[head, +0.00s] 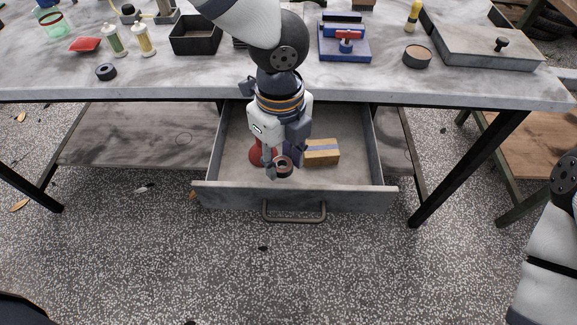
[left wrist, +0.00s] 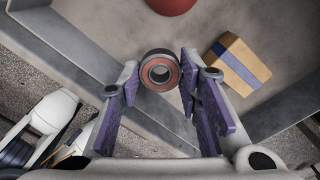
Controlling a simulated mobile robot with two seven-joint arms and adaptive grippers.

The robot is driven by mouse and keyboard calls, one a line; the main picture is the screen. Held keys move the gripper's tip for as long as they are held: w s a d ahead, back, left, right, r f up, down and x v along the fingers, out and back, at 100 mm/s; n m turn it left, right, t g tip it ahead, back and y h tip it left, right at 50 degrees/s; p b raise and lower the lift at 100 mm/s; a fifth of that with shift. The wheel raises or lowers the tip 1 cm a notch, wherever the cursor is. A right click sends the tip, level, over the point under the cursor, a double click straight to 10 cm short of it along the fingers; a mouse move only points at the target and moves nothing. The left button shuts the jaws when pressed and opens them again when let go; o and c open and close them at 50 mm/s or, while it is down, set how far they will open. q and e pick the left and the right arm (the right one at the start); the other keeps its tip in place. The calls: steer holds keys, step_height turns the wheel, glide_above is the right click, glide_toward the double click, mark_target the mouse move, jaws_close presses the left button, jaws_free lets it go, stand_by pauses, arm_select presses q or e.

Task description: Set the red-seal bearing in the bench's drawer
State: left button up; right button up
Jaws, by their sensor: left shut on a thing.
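The red-seal bearing (head: 284,173) is a small dark ring with a reddish face. It also shows in the left wrist view (left wrist: 173,73), between my finger pads. My left gripper (head: 279,167) is shut on it, pointing down over the open drawer (head: 300,199). In the left wrist view the gripper (left wrist: 160,72) has one purple pad on each side of the bearing. The bearing appears held above the drawer floor; its exact height cannot be told. The bench (head: 190,86) has a grey top, and the drawer hangs out beneath it. My right gripper is out of view.
Inside the drawer are a cardboard box (head: 322,153) with a blue stripe and a red round object (head: 256,154), partly hidden by my gripper. The drawer's right side and front are clear. On the bench lie a black ring (head: 106,71) and a black bin (head: 195,36).

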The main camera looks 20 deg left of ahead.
mark_target(286, 163)
arm_select(q)
steer(key=shift+w+d+f+b, duration=0.1)
steer(key=shift+d+f+b, duration=0.1)
steer(key=shift+f, duration=0.75)
steer(key=shift+w+d+f+b, duration=0.1)
steer(key=shift+d+f, duration=0.1)
steer(key=shift+f, duration=0.7)
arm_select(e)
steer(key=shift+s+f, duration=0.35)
arm_select(q)
steer(key=shift+f, duration=0.2)
steer(key=o, duration=1.2)
steer(key=shift+c, duration=0.2)
step_height(286, 163, up, 12)
steer(key=shift+r+p, duration=0.25)
steer(key=shift+p, duration=0.7)
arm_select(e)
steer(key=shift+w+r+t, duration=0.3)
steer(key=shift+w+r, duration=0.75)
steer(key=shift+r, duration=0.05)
arm_select(q)
steer(key=shift+f, duration=0.1)
